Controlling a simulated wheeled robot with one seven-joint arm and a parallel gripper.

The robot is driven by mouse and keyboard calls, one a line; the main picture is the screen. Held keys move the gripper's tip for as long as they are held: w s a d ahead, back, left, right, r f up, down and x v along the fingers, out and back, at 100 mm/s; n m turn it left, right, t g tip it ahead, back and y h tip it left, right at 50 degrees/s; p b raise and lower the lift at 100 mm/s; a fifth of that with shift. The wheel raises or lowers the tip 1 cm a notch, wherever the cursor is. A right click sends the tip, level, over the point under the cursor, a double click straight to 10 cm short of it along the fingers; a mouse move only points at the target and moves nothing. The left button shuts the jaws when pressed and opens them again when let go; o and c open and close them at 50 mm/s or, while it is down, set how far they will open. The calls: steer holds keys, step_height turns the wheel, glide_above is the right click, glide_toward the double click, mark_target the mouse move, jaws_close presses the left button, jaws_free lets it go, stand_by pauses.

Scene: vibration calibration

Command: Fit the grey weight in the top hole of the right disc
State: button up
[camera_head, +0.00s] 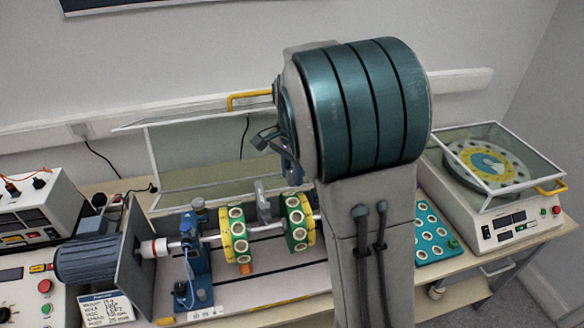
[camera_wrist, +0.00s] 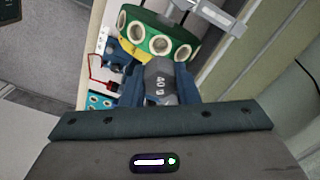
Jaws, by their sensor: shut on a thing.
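In the wrist view my gripper (camera_wrist: 159,90) is shut on the grey weight (camera_wrist: 160,76), a six-sided piece marked 40 g. The green rim of a disc (camera_wrist: 148,44) with white-ringed holes lies just beyond the weight. The weight overlaps the disc's edge in the picture; I cannot tell whether they touch. In the head view the right disc (camera_head: 288,219) is green with white-ringed holes and sits on a horizontal shaft. The left disc (camera_head: 227,243) is yellow and green. My arm hides the gripper's fingers and the weight there.
An orange piece (camera_head: 246,268) shows under the left disc. A blue bearing stand (camera_head: 197,262) and a motor (camera_head: 88,259) stand left. A raised clear guard (camera_head: 200,155) is behind the shaft. A teal tray (camera_head: 424,255) and a lidded balance (camera_head: 507,232) are right.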

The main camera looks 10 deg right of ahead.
steer(key=shift+f+b, duration=1.85)
steer(key=shift+f, duration=0.65)
steer(key=shift+f+b, duration=0.7)
steer(key=shift+f, duration=0.5)
steer(key=o, duration=1.1)
step_height(320, 180, up, 14)
steer(key=shift+f+b, duration=0.1)
steer(key=shift+b, duration=0.5)
